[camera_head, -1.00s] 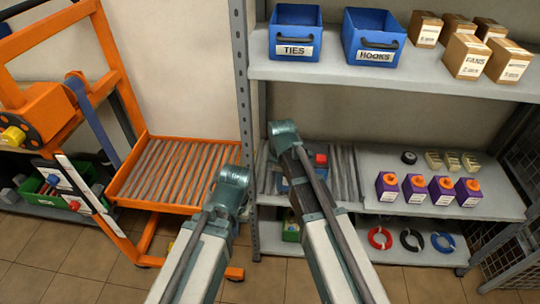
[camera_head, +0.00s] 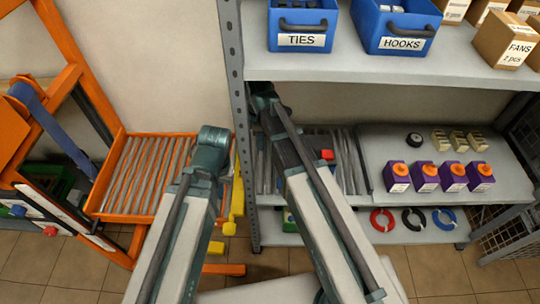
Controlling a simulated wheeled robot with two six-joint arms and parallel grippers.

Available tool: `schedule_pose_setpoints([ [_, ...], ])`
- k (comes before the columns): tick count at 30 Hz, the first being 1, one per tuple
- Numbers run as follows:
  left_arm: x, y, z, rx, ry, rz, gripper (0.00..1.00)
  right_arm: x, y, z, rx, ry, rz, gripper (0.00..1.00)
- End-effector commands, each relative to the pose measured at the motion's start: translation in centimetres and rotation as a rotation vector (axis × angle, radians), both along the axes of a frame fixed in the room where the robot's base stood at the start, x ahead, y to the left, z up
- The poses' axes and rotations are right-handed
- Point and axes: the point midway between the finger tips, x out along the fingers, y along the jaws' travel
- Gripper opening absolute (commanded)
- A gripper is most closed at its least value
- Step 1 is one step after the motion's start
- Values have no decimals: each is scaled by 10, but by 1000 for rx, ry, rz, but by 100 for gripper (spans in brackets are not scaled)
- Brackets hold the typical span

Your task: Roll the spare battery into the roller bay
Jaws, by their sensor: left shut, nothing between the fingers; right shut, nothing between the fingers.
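The roller bay (camera_head: 348,165) is a row of grey rollers on the middle shelf, partly hidden by my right arm. A red piece (camera_head: 327,155) shows behind that arm; whether it belongs to the spare battery I cannot tell. The orange cart's roller bed (camera_head: 150,180) stands left of the shelf post and its visible rollers are bare. My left gripper (camera_head: 212,140) is shut and empty over the cart bed's right side. My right gripper (camera_head: 262,95) is shut and empty in front of the shelf opening, just right of the post, its fingertips not clear.
A grey shelf post (camera_head: 236,120) stands between cart and bay. Yellow parts (camera_head: 237,195) are beside the cart bed. Blue TIES (camera_head: 300,40) and HOOKS (camera_head: 400,44) bins are on the upper shelf.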

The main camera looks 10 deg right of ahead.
Motion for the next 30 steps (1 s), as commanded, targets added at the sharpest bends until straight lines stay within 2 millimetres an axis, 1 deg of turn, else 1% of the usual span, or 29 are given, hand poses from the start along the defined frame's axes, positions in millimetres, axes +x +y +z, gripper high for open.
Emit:
schedule_pose_setpoints([
  [5, 0, 0, -2, 0, 0, 0, 0, 0, 0, -2, 0, 0, 0, 0],
  [11, 0, 0, -15, 0, 0, 0, 0, 0, 0, -15, 0, 0, 0, 0],
  [17, 0, 0, -38, 0, 0, 0, 0, 0, 0, -38, 0, 0, 0, 0],
  [30, 0, 0, -102, 0, 0, 0, 0, 0, 0, -102, 0, 0, 0, 0],
])
